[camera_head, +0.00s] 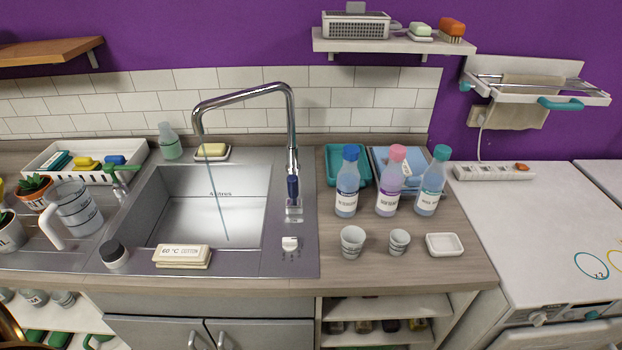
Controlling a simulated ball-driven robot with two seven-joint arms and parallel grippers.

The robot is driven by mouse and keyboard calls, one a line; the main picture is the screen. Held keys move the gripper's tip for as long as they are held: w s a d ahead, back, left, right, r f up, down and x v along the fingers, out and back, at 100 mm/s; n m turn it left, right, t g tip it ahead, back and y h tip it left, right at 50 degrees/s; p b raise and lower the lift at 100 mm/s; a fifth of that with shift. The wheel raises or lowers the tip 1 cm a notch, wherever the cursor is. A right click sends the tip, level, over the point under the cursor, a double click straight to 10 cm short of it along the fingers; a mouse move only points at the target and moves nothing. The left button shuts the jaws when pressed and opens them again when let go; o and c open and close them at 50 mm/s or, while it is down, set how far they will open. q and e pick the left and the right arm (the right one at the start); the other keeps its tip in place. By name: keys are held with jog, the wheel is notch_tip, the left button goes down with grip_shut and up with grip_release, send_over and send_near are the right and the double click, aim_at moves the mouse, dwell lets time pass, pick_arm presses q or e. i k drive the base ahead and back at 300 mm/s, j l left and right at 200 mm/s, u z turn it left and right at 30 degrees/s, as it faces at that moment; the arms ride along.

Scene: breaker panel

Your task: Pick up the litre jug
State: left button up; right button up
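A clear jug with dark measuring marks (80,212) stands at the left end of the counter, left of the sink. Its pale handle (46,232) points to the lower left. It is upright and looks empty. It is the only large measuring jug in view, and I cannot read its marks. Neither of my grippers shows in the head view.
Bottles (389,185) stand right of the tap (292,130).

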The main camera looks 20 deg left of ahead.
aim_at(70, 200)
jog(key=u, duration=2.35)
